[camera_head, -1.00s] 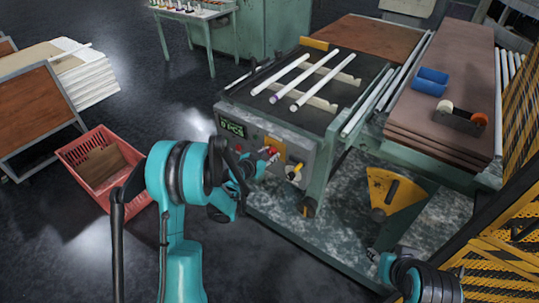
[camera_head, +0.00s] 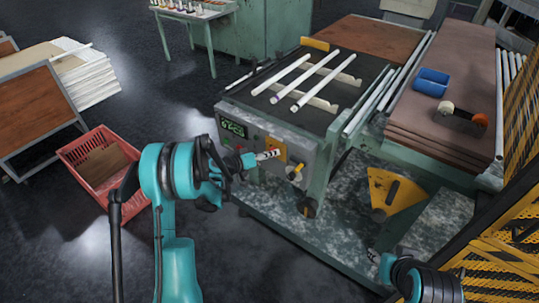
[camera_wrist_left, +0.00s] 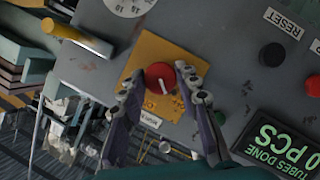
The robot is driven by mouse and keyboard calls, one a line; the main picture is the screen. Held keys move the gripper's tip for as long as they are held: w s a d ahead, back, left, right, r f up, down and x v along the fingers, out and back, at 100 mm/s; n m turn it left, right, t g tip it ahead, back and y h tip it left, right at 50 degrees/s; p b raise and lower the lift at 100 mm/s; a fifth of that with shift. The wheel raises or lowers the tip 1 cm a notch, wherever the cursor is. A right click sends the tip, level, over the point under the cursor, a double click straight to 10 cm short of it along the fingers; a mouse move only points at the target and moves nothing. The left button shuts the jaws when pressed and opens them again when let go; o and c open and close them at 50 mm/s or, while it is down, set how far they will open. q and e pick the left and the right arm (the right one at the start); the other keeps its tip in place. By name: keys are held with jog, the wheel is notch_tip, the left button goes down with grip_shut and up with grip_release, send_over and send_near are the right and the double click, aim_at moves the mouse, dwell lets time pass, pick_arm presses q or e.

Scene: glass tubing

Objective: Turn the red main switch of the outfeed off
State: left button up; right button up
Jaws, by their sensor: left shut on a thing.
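The red main switch (camera_wrist_left: 160,77) is a round red knob on a yellow plate (camera_wrist_left: 152,51) in the left wrist view. A short white mark on it points toward the lower right. My left gripper (camera_wrist_left: 161,79) has one finger on each side of the knob and is shut on it. In the head view the left gripper (camera_head: 268,155) is at the front panel of the machine (camera_head: 300,140) and mostly hides the switch. My right arm shows at the bottom right; its gripper (camera_head: 374,256) is small and its fingers are unclear.
The panel also has a yellow-handled lever (camera_wrist_left: 77,37), a white dial (camera_wrist_left: 129,4), a black button (camera_wrist_left: 272,56), a red button (camera_wrist_left: 293,24) and a green display (camera_wrist_left: 283,143). A red crate (camera_head: 75,153) stands left of my arm. A yellow guard (camera_head: 510,215) is at the right.

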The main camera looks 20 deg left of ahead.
pick_arm(q)
jog(key=shift+a+f+n+h, duration=0.1)
jog(key=shift+n+h, duration=0.7)
jog(key=shift+n, duration=0.6)
jog(key=shift+f+n+h, duration=0.1)
jog(key=shift+n+h, duration=0.7)
jog(key=shift+n, duration=0.6)
jog(key=o, duration=1.2)
jog(key=shift+c, duration=0.2)
jog(key=v, duration=1.2)
jog(key=shift+f, duration=0.2)
